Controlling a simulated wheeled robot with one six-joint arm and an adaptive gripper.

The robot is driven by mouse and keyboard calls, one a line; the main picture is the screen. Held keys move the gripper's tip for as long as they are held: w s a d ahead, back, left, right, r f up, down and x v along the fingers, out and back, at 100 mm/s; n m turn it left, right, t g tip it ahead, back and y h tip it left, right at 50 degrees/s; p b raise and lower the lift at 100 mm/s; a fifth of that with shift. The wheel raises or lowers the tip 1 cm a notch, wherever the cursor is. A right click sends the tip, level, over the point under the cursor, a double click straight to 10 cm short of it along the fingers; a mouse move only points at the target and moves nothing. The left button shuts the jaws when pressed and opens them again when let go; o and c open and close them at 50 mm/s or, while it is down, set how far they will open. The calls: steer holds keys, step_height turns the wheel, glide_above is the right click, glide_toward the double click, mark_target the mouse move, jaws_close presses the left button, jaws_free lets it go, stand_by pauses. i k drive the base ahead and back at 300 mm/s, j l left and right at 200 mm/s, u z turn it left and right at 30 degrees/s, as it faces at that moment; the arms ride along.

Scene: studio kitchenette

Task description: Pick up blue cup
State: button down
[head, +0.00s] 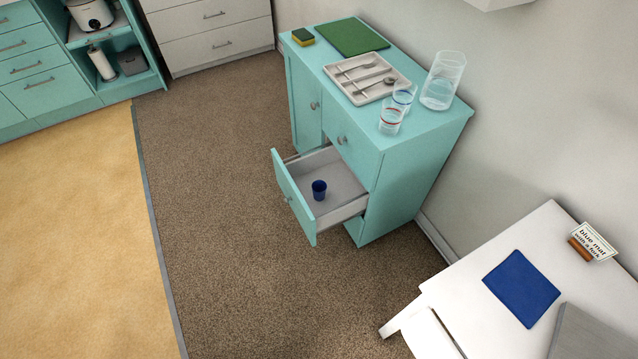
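A small dark blue cup (319,189) stands upright inside the open lower drawer (342,207) of the teal cabinet (405,185). The drawer is pulled out to the left, and the cup is near its middle, clear of the walls as far as I can see. My gripper is not in the head view.
On the cabinet top are a green board (354,37), a sponge (303,36), a cutlery tray (351,94), two glasses (391,119) and a clear jar (443,80). A white table (466,286) with a blue mat (521,288) stands at lower right. Carpet (225,190) left of the drawer is clear.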

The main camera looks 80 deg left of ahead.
mark_target(319, 187)
steer(key=u, duration=1.9)
steer(key=i+j+z, duration=0.15)
steer(key=i, duration=0.35)
steer(key=i+j+z, duration=0.15)
steer(key=i, duration=0.4)
steer(key=i+j, duration=0.25)
steer(key=j, duration=0.25)
